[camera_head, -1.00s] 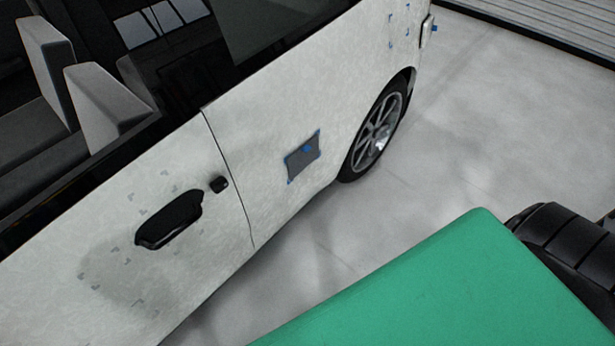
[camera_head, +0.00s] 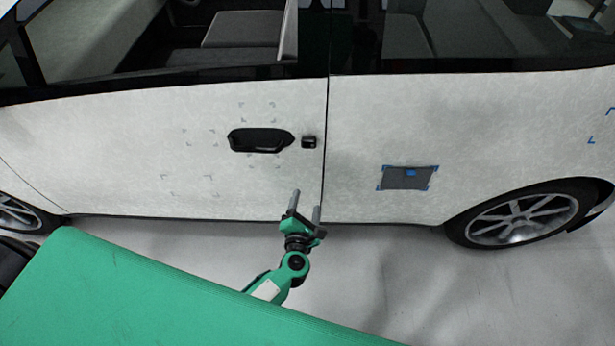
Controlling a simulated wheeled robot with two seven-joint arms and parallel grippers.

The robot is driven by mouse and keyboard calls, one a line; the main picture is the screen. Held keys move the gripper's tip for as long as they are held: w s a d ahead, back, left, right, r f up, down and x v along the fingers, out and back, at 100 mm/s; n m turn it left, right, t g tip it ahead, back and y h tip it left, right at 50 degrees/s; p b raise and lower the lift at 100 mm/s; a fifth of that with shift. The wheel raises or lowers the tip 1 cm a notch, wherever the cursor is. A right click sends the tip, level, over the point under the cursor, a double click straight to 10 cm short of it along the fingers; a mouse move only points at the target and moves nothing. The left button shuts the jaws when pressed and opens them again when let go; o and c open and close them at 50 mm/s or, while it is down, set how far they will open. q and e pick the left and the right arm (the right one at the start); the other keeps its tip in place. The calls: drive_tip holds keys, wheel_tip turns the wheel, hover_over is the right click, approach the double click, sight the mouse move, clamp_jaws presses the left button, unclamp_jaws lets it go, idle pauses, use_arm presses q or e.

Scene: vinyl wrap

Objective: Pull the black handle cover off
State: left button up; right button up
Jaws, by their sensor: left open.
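The black handle cover (camera_head: 260,140) is on the front door of the white car, left of a small black square piece (camera_head: 308,142) near the door seam. Grey corner marks surround it on the door. My left gripper (camera_head: 305,204) is open and empty, with its two fingers pointing up. In the picture it is below and a little right of the handle cover, apart from it. My right gripper does not show.
The white car (camera_head: 100,160) fills the upper view. A dark grey patch with blue corner marks (camera_head: 405,178) is on its rear side, near the rear wheel (camera_head: 522,218). A green surface (camera_head: 130,290) lies in front. Grey floor (camera_head: 440,290) is clear at the lower right.

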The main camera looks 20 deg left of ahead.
sight(309, 145)
use_arm(q)
wheel_tip(309, 145, up, 12)
drive_tip(key=w+f+n+g+y, duration=0.1)
drive_tip(key=n+y, duration=0.1)
drive_tip(key=n, duration=0.9)
drive_tip(key=p+x, duration=0.3)
drive_tip(key=x, duration=1)
drive_tip(key=shift+w+r, duration=0.15)
drive_tip(key=shift+w, duration=0.1)
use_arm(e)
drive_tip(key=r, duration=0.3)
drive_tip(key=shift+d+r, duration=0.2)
